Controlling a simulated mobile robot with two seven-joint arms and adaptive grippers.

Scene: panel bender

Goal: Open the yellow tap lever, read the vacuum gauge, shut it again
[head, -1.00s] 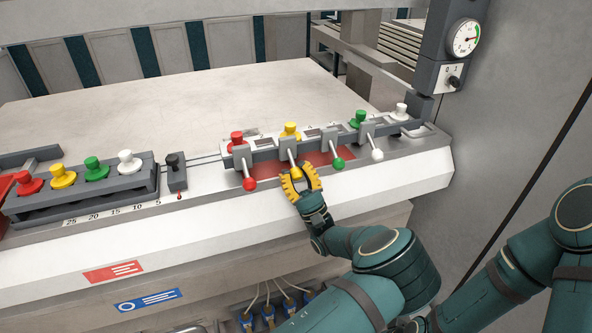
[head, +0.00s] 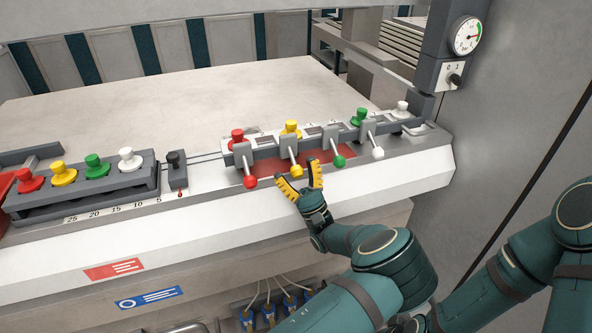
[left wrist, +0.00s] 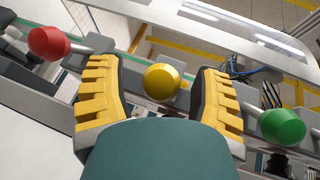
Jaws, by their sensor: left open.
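The yellow tap lever (head: 297,171) hangs from the valve bar, its round knob towards me, between a red-knobbed lever (head: 250,182) and a green-knobbed lever (head: 339,161). My left gripper (head: 299,175) is open, with its yellow fingers spread on either side of the yellow knob. In the left wrist view the yellow knob (left wrist: 163,82) sits between the open fingers, with a gap on both sides. The round gauge (head: 466,36) is on the grey post at upper right. It has a green arc, but its needle is too small to read exactly. My right gripper is out of view.
A white-knobbed lever (head: 377,153) is at the right end of the row. Coloured caps stand behind the levers. A switch (head: 455,79) sits under the gauge. A block with several coloured knobs (head: 90,195) is at left. The pale table (head: 200,105) behind is bare.

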